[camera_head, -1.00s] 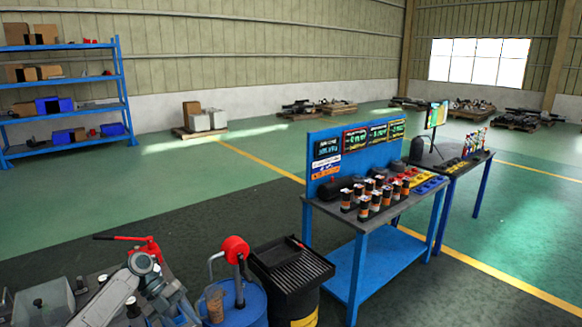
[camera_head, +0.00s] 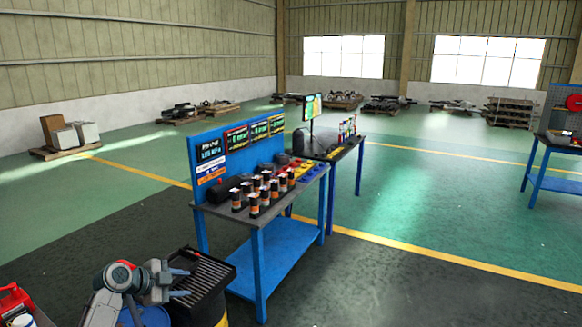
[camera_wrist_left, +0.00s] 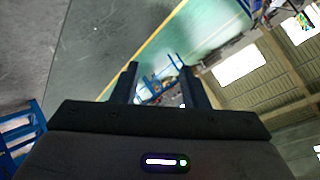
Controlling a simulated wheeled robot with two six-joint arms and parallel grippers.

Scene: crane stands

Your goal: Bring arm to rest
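My left gripper (camera_head: 184,282) is at the lower left of the head view, in front of a black ribbed-top bin and pointing right. In the left wrist view its two dark fingers (camera_wrist_left: 157,78) stand apart with nothing between them, so it is open and empty. My right gripper is in neither current view.
The black bin (camera_head: 203,278) and a blue drum (camera_head: 147,316) are close to my left arm. A blue workbench (camera_head: 262,222) with several orange-and-black cylinders stands beyond, with a second table (camera_head: 345,150) behind it. Green floor (camera_head: 440,200) to the right is open.

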